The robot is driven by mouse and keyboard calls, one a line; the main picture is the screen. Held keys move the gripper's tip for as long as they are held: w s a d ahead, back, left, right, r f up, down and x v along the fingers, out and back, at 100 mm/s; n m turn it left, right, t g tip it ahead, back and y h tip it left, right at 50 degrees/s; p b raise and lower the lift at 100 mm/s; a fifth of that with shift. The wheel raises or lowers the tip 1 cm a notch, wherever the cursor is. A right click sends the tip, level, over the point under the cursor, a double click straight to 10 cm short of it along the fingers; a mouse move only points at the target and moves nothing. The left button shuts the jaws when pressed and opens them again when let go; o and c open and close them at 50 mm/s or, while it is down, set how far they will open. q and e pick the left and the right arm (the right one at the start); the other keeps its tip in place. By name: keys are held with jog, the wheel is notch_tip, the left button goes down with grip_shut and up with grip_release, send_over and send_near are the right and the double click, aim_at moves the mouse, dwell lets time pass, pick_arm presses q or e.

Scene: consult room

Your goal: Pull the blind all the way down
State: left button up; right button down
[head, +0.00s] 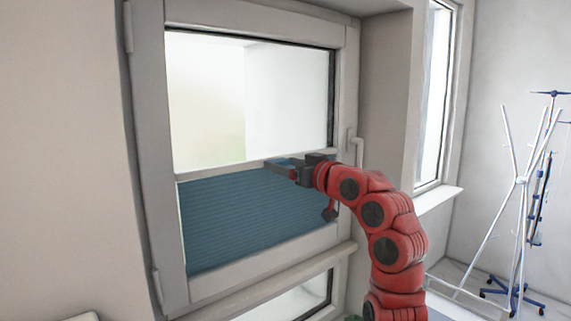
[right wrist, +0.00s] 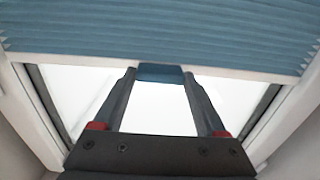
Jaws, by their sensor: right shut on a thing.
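The blue pleated blind (head: 250,222) covers the lower part of the window pane in the head view, from its pale rail (head: 222,171) down to the bottom of the frame. The glass (head: 205,100) above the rail is bare. My right gripper (head: 282,164) is at the rail, its fingers shut on a small blue tab. In the right wrist view the tab (right wrist: 160,73) sits between the fingertips, against the pale rail (right wrist: 60,60), with the blue pleats (right wrist: 200,25) beyond it. My left gripper is not in view.
The window's grey frame (head: 152,150) surrounds the pane, with a handle (head: 355,148) on its right side. A sill bar (head: 290,274) runs below it. A second window and a white stand (head: 522,180) with a blue wheeled base are at the right.

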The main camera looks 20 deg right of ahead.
notch_tip(320, 180, down, 22)
jog(key=b, duration=1.4)
jog(key=shift+r, duration=0.25)
jog(key=shift+f, duration=0.4)
grip_release()
jog(key=p+v, duration=0.1)
jog(key=v, duration=1.6)
jog(key=shift+s, duration=0.15)
jog(key=shift+r, duration=0.1)
